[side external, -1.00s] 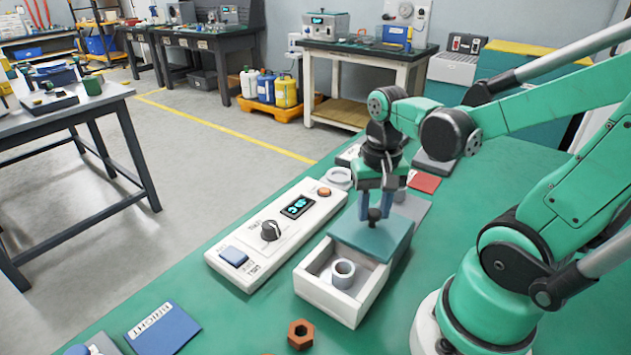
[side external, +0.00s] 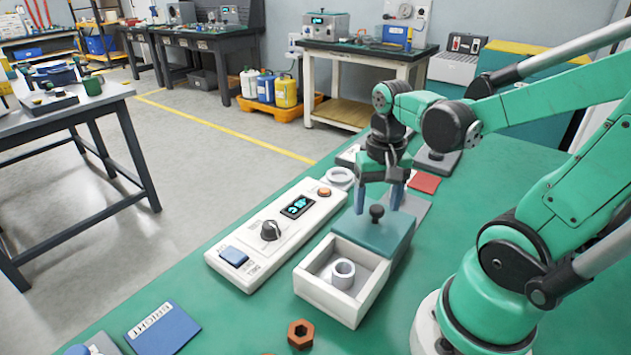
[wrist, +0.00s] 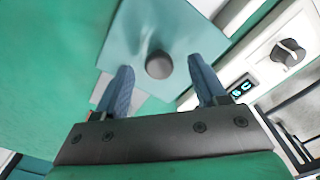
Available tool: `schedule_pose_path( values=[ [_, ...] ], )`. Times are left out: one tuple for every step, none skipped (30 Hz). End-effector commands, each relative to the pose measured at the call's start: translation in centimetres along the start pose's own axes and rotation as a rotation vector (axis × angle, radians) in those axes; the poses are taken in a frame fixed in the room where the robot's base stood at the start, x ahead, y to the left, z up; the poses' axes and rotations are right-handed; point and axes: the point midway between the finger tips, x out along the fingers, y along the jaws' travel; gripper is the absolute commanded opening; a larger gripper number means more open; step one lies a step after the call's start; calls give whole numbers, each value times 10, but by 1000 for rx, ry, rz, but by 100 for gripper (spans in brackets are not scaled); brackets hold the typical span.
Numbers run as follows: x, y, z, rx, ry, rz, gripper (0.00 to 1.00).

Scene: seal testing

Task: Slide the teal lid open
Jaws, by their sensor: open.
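The teal lid (side external: 375,234) covers the far part of a white box (side external: 330,300), and the near part of the box is open. A grey ring (side external: 343,274) shows inside the open part. A dark round knob (side external: 377,212) stands on the lid. My gripper (side external: 378,200) is open above the lid, with its blue fingers spread and the knob between and below them, apart from both. In the wrist view the knob (wrist: 159,65) shows on the lid (wrist: 150,30), just beyond my open fingertips (wrist: 165,80).
A white control panel (side external: 270,240) with a dial, display and buttons lies left of the box. A red block (side external: 424,182) and a white ring (side external: 340,177) lie farther back.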

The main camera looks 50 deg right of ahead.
Motion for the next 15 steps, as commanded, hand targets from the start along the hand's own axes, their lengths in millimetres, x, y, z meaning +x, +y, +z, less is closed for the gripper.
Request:
schedule_pose_path(
  values=[
    [-4, 0, 0, 0, 0, 0, 65],
    [-7, 0, 0, 0, 0, 0, 65],
    [-12, 0, 0, 0, 0, 0, 65],
    [-15, 0, 0, 0, 0, 0, 65],
    [-19, 0, 0, 0, 0, 0, 65],
    [-23, 0, 1, 0, 0, 0, 65],
    [-27, 0, 1, 0, 0, 0, 65],
    [-30, 0, 0, 0, 1, 0, 65],
    [-34, 0, 0, 0, 1, 0, 65],
    [-37, 0, 0, 0, 1, 0, 65],
    [-40, 0, 0, 0, 1, 0, 65],
    [-43, 0, 0, 0, 1, -1, 65],
    [-45, 0, 0, 0, 1, -1, 65],
    [-46, 0, 0, 0, 1, -1, 65],
    [-48, 0, 0, 0, 1, -1, 65]
  ],
)
